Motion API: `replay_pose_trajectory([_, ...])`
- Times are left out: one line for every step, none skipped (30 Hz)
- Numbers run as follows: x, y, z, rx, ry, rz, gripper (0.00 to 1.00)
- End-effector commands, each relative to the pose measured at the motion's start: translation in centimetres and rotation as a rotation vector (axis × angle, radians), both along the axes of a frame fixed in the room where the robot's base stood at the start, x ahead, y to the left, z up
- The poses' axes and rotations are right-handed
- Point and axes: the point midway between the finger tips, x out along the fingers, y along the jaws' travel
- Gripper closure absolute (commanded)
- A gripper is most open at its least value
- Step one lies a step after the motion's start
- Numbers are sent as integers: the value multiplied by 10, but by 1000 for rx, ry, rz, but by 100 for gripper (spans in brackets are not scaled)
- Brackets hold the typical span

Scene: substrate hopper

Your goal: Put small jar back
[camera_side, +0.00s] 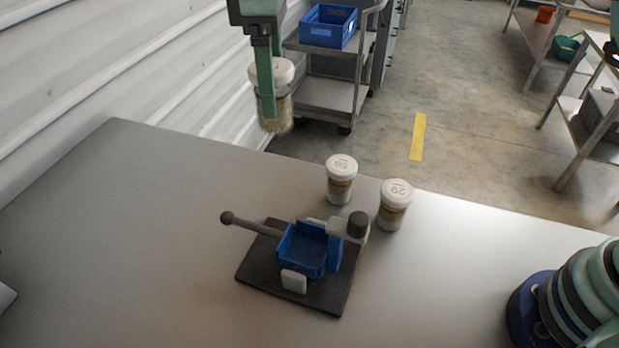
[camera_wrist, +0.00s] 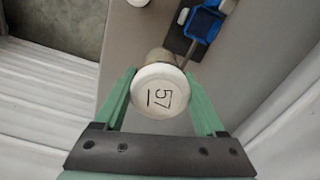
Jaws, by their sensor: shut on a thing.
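A clear jar with a white lid and pale grainy contents (camera_side: 276,112) is held by my gripper (camera_side: 267,100), high above the back left of the table. The jar hangs roughly upright. Two similar lidded jars stand upright on the table: one (camera_side: 340,182) behind the hopper and one (camera_side: 394,207) to its right. Their lids bear numbers, the right one seemingly 29.
A blue hopper bin (camera_side: 303,251) sits on a dark base plate (camera_side: 262,270) with a ball-ended lever (camera_side: 245,223). The left of the table (camera_side: 130,230) is clear. A cart with a blue crate (camera_side: 329,26) stands behind the table, and a corrugated wall (camera_side: 120,60) runs along the left.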

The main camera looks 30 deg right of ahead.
Motion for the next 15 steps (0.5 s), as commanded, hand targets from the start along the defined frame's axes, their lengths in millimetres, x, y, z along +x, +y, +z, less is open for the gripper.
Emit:
replay_pose_trajectory([14,-4,-5,0,0,-57,100])
replay_pose_trajectory([20,-6,-7,1,-1,-88,100])
replay_pose_trajectory([27,-9,-9,0,-1,-126,100])
replay_pose_trajectory([32,-12,-11,0,-1,-151,100])
replay_pose_trajectory([36,-13,-13,1,-2,-174,100])
replay_pose_trajectory([41,-15,-14,2,-3,-200,100])
replay_pose_trajectory([44,-17,-16,1,-3,-218,100])
replay_pose_trajectory([47,-18,-17,1,-3,-232,100])
replay_pose_trajectory([49,-20,-18,1,-3,-246,100])
replay_pose_trajectory([51,-20,-19,1,-3,-254,100])
replay_pose_trajectory([52,-21,-20,1,-3,-261,100])
replay_pose_trajectory([53,-21,-24,1,-3,-267,100])
replay_pose_trajectory([53,-21,-27,0,-1,-269,100])
replay_pose_trajectory([53,-22,-31,-1,-1,-270,100])
replay_pose_trajectory([53,-22,-38,-1,-1,-270,100])
